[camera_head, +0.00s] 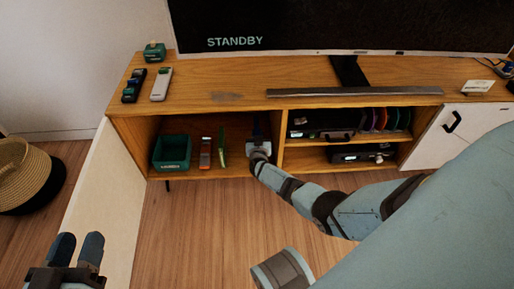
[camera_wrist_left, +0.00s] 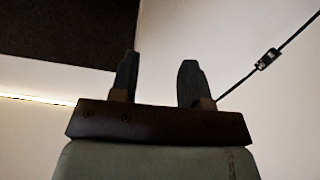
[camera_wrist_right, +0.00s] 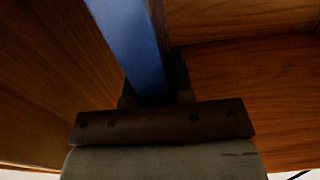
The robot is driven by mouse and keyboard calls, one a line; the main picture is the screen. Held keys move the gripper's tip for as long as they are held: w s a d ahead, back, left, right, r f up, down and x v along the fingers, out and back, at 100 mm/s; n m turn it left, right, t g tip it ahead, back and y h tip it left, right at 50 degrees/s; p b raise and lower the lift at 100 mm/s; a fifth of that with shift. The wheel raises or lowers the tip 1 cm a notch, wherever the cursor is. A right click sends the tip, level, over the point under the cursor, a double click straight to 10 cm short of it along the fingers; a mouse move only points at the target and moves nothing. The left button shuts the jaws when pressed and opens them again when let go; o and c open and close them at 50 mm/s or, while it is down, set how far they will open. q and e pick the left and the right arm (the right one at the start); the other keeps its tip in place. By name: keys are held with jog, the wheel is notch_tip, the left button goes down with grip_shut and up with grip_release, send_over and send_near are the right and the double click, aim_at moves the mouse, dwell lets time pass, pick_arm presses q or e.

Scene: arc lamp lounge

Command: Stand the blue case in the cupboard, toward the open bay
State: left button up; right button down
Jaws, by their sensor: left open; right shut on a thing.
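The blue case (camera_wrist_right: 140,50) is upright between the fingers of my right gripper (camera_wrist_right: 155,92) in the right wrist view. In the head view my right gripper (camera_head: 258,148) reaches into the cupboard's (camera_head: 190,118) open left bay, close to the middle divider. Only a thin dark blue strip of the case shows there, and its base is hard to see.
A green bin (camera_head: 172,151), an orange case (camera_head: 205,153) and a green case (camera_head: 221,147) stand left of my right gripper. An open door (camera_head: 95,200) stands at the bay's left. Several discs and players fill the right shelves. A woven basket (camera_head: 27,175) sits far left.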

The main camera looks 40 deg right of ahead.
notch_tip(320, 180, down, 5)
jog(key=b, duration=0.3)
jog(key=shift+f, duration=0.1)
jog(key=shift+r, duration=0.2)
jog(key=c, duration=1)
grip_release()
jog(key=shift+f, duration=0.2)
pick_arm(q)
jog(key=w+m, duration=0.1)
jog(key=a+m+t, duration=0.1)
jog(key=shift+w+a+r+m+h, duration=0.1)
jog(key=shift+w+r+m+h, duration=0.2)
jog(key=shift+w+m+h, duration=0.1)
pick_arm(e)
jog(key=shift+r, duration=0.15)
